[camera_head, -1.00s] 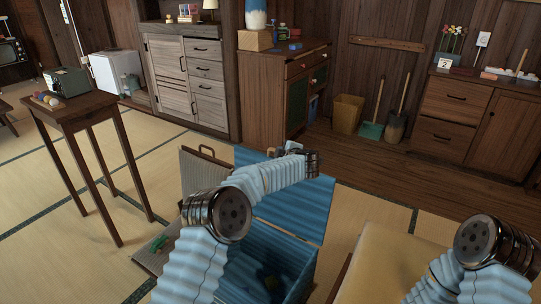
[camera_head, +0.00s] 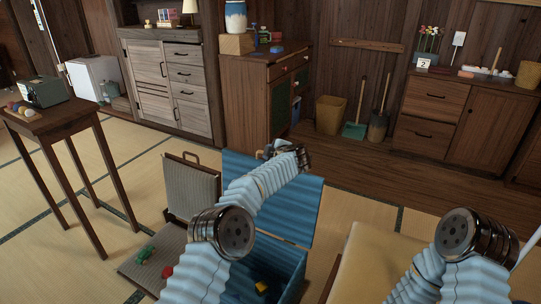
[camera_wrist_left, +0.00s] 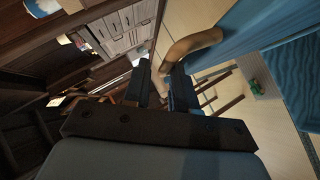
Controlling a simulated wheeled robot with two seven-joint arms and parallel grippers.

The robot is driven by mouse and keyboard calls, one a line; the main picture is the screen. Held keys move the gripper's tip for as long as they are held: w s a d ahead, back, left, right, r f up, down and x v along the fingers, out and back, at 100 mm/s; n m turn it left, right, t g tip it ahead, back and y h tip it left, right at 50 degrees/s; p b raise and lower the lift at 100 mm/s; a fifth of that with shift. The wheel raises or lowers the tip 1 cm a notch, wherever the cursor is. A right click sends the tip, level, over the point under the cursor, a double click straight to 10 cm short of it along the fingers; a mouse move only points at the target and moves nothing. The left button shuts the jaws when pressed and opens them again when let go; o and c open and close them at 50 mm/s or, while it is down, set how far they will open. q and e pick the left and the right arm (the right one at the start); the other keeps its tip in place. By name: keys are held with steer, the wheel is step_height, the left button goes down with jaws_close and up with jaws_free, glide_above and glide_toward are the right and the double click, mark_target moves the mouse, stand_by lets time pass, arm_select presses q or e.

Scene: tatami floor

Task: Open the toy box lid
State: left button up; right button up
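The blue toy box (camera_head: 297,257) stands open on the tatami in the head view. Its blue lid (camera_head: 300,205) is raised at the back, partly hidden by my left arm. Inside are a yellow block (camera_head: 261,287) and other small dark shapes. My left gripper (camera_head: 268,150) is at the lid's top edge. In the left wrist view the gripper's fingers (camera_wrist_left: 161,88) stand apart with a gap between them. The lid's curved tan handle (camera_wrist_left: 192,45) lies right by one finger; whether they touch is unclear. My right gripper is out of view.
An open grey case (camera_head: 192,190) with a green toy (camera_head: 144,254) lies left of the box. A wooden side table (camera_head: 65,118) stands further left. A tan cushioned surface (camera_head: 375,265) is at the right. The floor behind the lid is clear.

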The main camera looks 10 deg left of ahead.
arm_select(q)
steer(key=shift+o, duration=0.9)
steer(key=shift+f, duration=0.1)
steer(key=shift+s+d, duration=0.1)
steer(key=shift+s+d, duration=0.2)
steer(key=shift+s, duration=0.1)
steer(key=b+v, duration=0.2)
steer(key=v, duration=1.1)
steer(key=shift+r, duration=0.25)
steer(key=shift+a, duration=0.15)
